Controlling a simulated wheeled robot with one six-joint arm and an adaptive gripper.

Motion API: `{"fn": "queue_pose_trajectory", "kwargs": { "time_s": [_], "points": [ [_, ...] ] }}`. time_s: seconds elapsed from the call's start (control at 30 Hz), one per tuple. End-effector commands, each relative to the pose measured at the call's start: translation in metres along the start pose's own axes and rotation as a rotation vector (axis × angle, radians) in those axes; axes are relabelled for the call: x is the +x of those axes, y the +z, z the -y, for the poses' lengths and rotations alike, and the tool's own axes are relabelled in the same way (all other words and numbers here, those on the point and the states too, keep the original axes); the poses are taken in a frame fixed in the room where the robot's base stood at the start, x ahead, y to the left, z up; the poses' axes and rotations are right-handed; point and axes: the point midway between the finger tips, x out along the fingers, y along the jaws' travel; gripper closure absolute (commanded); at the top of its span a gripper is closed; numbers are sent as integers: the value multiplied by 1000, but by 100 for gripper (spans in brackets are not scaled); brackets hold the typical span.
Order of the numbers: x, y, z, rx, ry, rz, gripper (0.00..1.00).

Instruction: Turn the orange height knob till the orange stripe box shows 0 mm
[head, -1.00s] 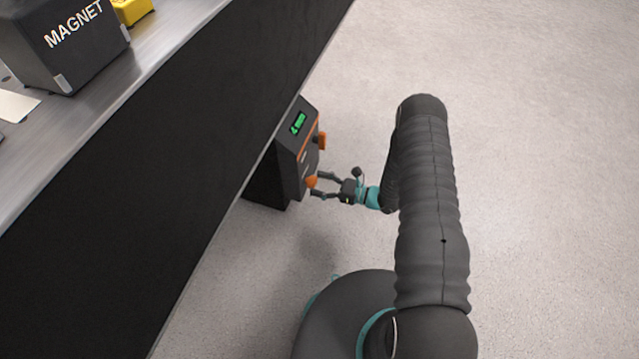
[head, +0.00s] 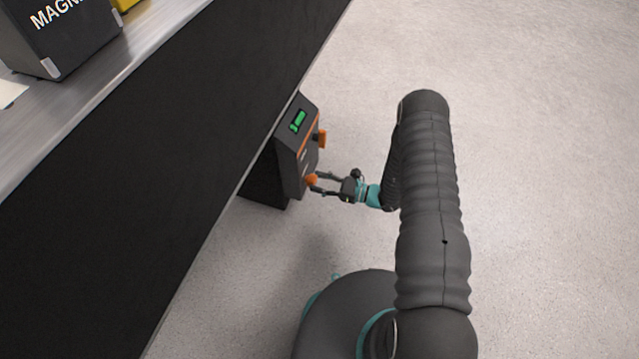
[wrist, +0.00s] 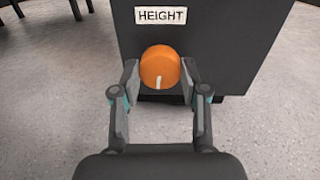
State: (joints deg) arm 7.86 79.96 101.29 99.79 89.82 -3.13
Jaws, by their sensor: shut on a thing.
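The orange height knob (wrist: 160,68) sits on the dark box face below a HEIGHT label (wrist: 161,16) in the wrist view. Its white mark points down, slightly left. The knob also shows in the head view (head: 312,179). My gripper (wrist: 160,80) has one finger on each side of the knob and is shut on it. The orange stripe box (head: 294,150) is mounted at the dark bench side. Its green display (head: 298,121) is lit, but its reading is too small to make out.
A second orange knob (head: 322,138) sticks out higher on the box. A dark MAGNET block (head: 55,45) and a yellow thing (head: 124,4) stand on the metal bench top (head: 130,65). The floor (head: 540,180) to the right is clear.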

Motion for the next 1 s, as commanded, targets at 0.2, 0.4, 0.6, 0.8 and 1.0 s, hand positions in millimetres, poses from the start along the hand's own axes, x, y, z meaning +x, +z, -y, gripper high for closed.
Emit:
{"fn": "queue_pose_trajectory", "kwargs": {
  "time_s": [0.2,0.4,0.6,0.8,1.0],
  "points": [
    [0,-3,1,-186,-3,-7,91],
    [0,-2,1,-360,-4,-14,91],
    [0,-2,1,-507,-5,-20,91],
    [0,-1,1,-608,-5,-25,91],
    [0,0,1,-663,-6,-27,91]
  ]
}}
